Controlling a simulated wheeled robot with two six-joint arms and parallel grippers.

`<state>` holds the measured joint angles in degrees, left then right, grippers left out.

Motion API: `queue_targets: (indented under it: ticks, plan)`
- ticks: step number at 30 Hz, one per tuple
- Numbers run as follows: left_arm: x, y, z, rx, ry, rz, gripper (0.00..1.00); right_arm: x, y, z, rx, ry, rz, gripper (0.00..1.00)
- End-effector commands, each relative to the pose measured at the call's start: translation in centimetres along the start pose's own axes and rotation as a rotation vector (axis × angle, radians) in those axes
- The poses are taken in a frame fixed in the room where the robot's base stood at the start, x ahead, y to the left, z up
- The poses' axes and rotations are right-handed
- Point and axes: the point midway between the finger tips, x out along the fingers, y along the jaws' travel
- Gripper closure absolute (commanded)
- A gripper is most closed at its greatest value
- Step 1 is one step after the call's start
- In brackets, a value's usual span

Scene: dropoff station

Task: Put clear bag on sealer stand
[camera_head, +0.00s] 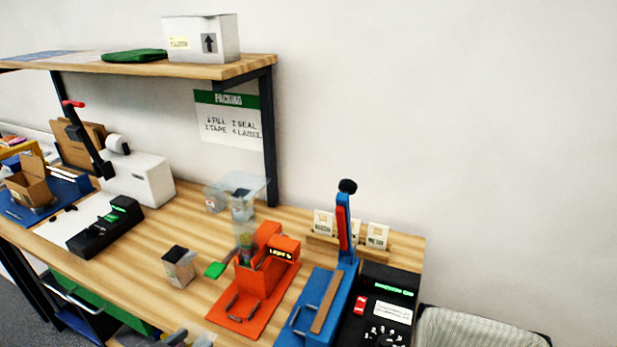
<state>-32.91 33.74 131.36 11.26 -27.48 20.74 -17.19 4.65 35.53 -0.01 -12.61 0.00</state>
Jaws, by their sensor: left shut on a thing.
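The blue sealer stand (322,300) has a raised blue and red lever (343,225) with a black knob. It stands right of the orange device. Only the tips of my left gripper (188,338) show at the bottom edge, in front of the table. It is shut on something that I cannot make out. My right gripper is not in view.
The orange device (258,285) stands on the wooden table (205,225). A black control box (382,310) adjoins the sealer. A small box (179,268), a clear bin (218,192) and a card holder (345,247) stand nearby. A shelf (255,66) overhangs the back left.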

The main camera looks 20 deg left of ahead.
Motion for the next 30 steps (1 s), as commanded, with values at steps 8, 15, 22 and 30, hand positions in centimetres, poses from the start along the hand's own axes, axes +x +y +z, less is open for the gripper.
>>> queue_targets:
  ticks: [8, 15, 22, 30]
  plan:
    - [2.3, 4.1, -4.5, -0.001, 0.000, 0.080, 0.75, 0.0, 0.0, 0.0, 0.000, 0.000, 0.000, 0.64]
    - [2.8, 10.3, -9.5, 0.076, -0.004, 0.260, 0.75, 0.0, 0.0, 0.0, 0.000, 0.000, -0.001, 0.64]
    - [2.1, 13.6, -11.7, 0.152, 0.004, 0.376, 0.75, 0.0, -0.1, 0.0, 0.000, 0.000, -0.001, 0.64]
    - [2.0, 14.0, -11.8, 0.164, 0.003, 0.389, 0.75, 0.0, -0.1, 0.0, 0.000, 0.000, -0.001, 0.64]
